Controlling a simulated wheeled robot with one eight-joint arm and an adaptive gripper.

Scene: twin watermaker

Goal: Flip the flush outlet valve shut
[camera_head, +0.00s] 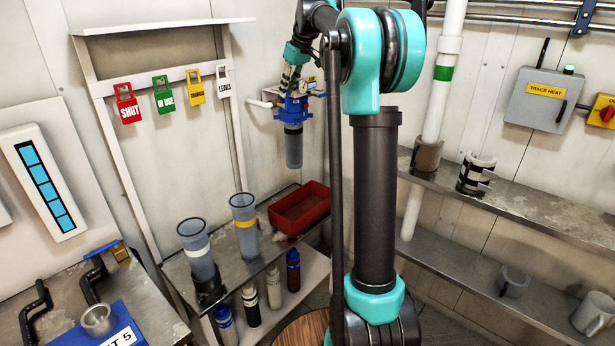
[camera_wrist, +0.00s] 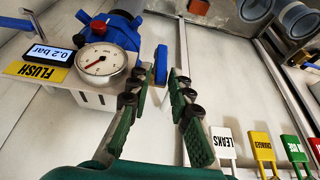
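In the wrist view, a blue valve lever (camera_wrist: 161,64) shows between the tips of my gripper (camera_wrist: 158,78). Its two green fingers are apart, with one tip close beside the lever; I cannot tell whether they touch. The lever is beside a round white gauge (camera_wrist: 101,63), a yellow FLUSH label (camera_wrist: 36,71) and a display reading 0.2 bar (camera_wrist: 46,51). The blue housing head (camera_wrist: 112,32) is behind the gauge. In the head view, this blue filter housing (camera_head: 292,107) hangs on the back wall, and my wrist is just above it. The lever is not clear there.
SHUT (camera_head: 127,103), IN USE and other coloured tags hang on the left frame. A bench (camera_head: 226,268) below carries two clear filter cups (camera_head: 198,250) and a red tray (camera_head: 300,207). Shelves and a TRACE HEAT box (camera_head: 543,98) are at right.

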